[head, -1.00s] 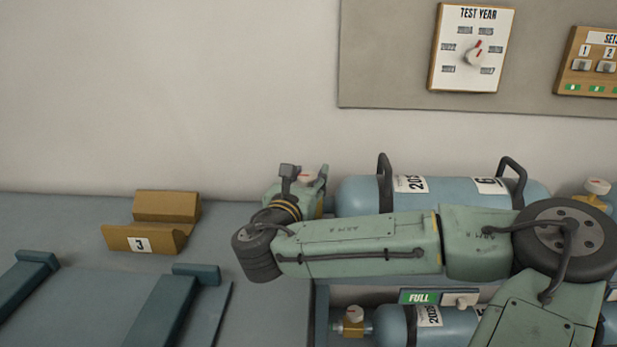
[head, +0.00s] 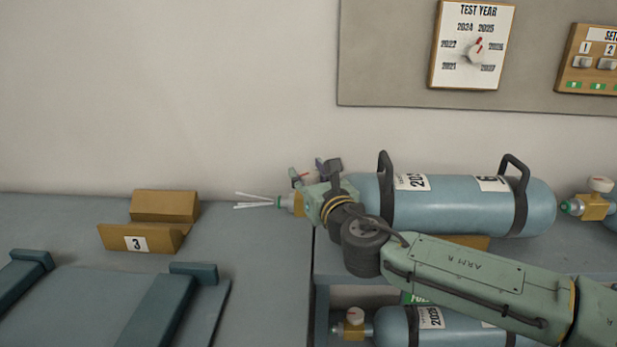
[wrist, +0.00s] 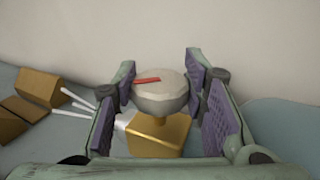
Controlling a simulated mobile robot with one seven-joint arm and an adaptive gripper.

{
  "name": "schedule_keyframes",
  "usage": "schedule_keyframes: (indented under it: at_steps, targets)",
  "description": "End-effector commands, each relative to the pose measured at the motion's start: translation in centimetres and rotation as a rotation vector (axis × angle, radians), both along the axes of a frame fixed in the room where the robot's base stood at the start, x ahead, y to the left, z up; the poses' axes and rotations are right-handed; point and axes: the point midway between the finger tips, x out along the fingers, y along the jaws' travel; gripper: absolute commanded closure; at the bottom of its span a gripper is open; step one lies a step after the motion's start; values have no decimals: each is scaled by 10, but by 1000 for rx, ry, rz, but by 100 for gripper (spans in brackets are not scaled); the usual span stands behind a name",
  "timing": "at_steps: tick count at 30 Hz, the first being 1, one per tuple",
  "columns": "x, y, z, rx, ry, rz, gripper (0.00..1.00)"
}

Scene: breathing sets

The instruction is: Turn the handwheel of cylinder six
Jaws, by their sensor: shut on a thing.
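Cylinder six (head: 450,208) is a blue cylinder lying on its side in the head view, with a 6 label and two dark straps. Its valve end points left, with a brass block (wrist: 158,136) and a green-tipped outlet (head: 281,202). White streaks (head: 255,202) spread left from the outlet. The handwheel (wrist: 160,95) is pale with a red mark, which points left in the wrist view. In the head view my gripper mostly hides the handwheel.
A brass cradle marked 3 (head: 150,243) stands empty on the counter at left. Another cylinder's valve (head: 598,200) is close at right. A further cylinder (head: 395,328) lies on the shelf below. A test year dial (head: 477,50) and a switch panel hang on the wall.

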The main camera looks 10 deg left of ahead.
Motion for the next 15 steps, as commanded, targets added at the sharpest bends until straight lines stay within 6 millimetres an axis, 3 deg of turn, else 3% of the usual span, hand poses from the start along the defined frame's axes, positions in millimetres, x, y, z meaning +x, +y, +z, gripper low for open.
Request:
schedule_keyframes:
  at_steps: [15]
  targets:
    - [0,0,-1,2,4,128,89]
